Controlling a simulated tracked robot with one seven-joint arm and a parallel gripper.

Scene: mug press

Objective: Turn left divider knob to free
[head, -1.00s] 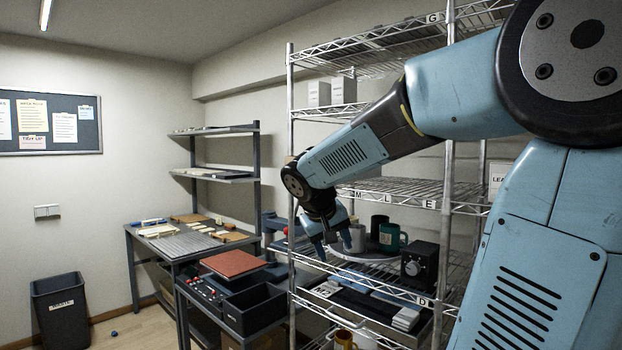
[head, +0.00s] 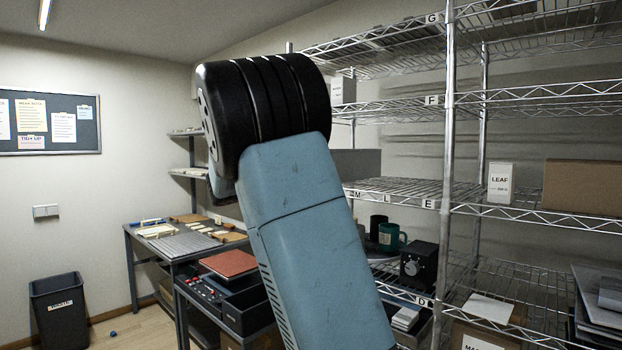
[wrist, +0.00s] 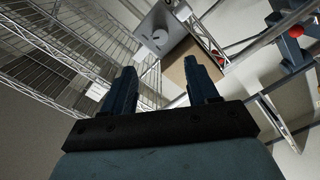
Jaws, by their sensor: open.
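My gripper (wrist: 160,68) is open and empty, its two dark fingers apart in the wrist view. In the head view it is hidden behind my raised arm. A grey panel with a round pale knob (wrist: 160,37) lies beyond the fingertips in the wrist view, apart from them. A black box with a round dial (head: 411,268) stands on the wire shelf in the head view. I cannot tell which knob, if any, is the left divider knob, or its setting.
A wire shelf rack (head: 449,150) fills the right side. A green mug (head: 391,236) stands beside the black box. A workbench (head: 178,240) and a black bin (head: 59,308) are at left. Red ball knobs (wrist: 296,31) on blue parts show at the wrist view's upper right.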

